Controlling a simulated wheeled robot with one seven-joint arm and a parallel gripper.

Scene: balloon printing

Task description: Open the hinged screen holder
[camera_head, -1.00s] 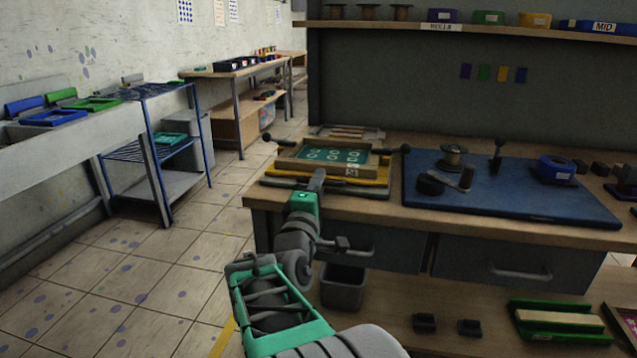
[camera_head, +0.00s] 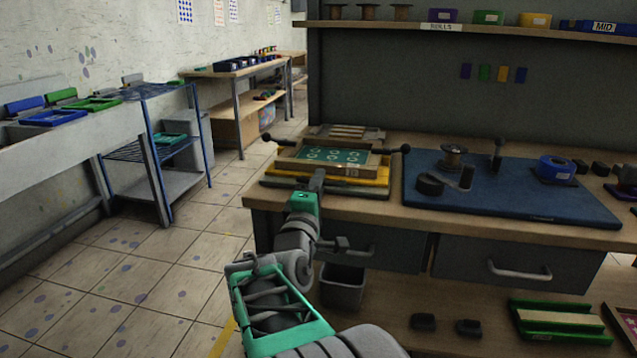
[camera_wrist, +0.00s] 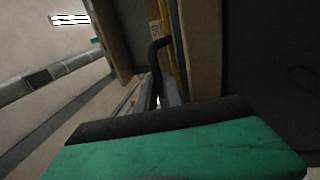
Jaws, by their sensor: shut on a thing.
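The hinged screen holder (camera_head: 283,162) is a wooden frame around a green printed screen (camera_head: 334,155). It sits over a yellow base (camera_head: 372,182) at the left end of the workbench. It looks nearly flat, perhaps slightly raised at the front. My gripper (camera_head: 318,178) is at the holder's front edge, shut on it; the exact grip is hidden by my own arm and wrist. In the wrist view, a dark bent bar (camera_wrist: 158,48) stands near the fingers, beside wooden edges and a yellow strip.
Black knobs (camera_head: 267,138) flank the holder. A blue mat (camera_head: 500,200) with spools and tools lies to its right. Drawer handles (camera_head: 520,272) project below the bench front, and a grey bin (camera_head: 343,287) stands under it. Open floor is at left.

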